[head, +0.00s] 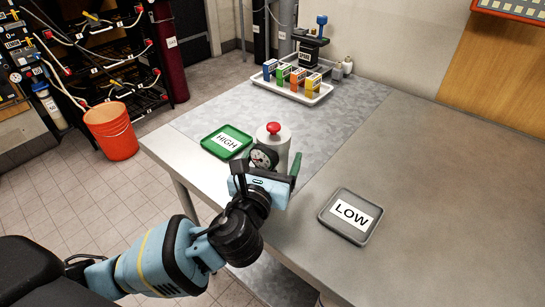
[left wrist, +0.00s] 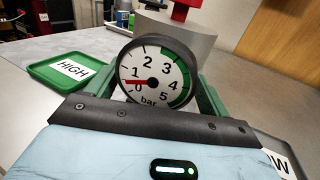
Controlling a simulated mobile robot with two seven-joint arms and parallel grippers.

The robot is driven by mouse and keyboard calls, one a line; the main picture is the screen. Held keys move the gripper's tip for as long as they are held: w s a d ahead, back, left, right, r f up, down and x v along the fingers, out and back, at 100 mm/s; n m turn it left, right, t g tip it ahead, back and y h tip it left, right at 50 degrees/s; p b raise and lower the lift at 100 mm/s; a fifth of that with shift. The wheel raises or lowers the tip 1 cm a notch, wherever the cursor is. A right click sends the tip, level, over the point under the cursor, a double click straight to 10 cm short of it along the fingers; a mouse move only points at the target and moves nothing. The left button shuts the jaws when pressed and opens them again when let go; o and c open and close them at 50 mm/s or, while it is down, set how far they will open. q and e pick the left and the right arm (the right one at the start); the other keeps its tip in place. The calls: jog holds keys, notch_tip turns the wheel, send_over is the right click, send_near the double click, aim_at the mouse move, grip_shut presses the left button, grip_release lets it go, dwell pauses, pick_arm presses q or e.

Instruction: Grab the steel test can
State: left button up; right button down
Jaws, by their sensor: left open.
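The steel test can (head: 275,139) is a grey cylinder with a red knob (head: 273,128) on top and a round dial gauge (head: 264,157) on its near side. It stands on the table. In the left wrist view the can (left wrist: 172,33) rises behind the gauge (left wrist: 152,80), whose red needle points between 0 and 1 bar. My left gripper (head: 268,164) is at the can's near side. Its green fingers are open, spread to either side of the gauge. The gripper hides the can's lower part, so I cannot tell whether the fingers touch it.
A green HIGH tray (head: 207,148) lies left of the can, and a grey LOW tray (head: 328,220) lies right. A white tray (head: 308,101) with several coloured boxes stands at the back. An orange bucket (head: 112,132) stands on the floor. The table's right side is clear.

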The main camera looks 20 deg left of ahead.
aim_at(269, 152)
pick_arm(q)
jog(key=c, duration=1.2)
jog(key=shift+r, duration=0.1)
jog(key=shift+c, duration=0.8)
jog(key=shift+r, duration=0.1)
jog(key=shift+r, duration=0.25)
jog(key=r+p, duration=0.1)
jog(key=r, duration=0.2)
jog(key=shift+s+r, duration=0.15)
jog(key=shift+s, duration=0.05)
jog(key=s+d+r+p, duration=0.1)
jog(key=s+d, duration=0.1)
jog(key=s, duration=1.3)
jog(key=shift+s+d+p, duration=0.2)
jog(key=shift+d+p, duration=0.05)
jog(key=shift+p, duration=0.05)
pick_arm(e)
jog(key=r, duration=0.1)
jog(key=w+r, duration=0.1)
jog(key=r, duration=0.1)
jog(key=shift+w+d, duration=0.1)
jog(key=shift+w, duration=0.05)
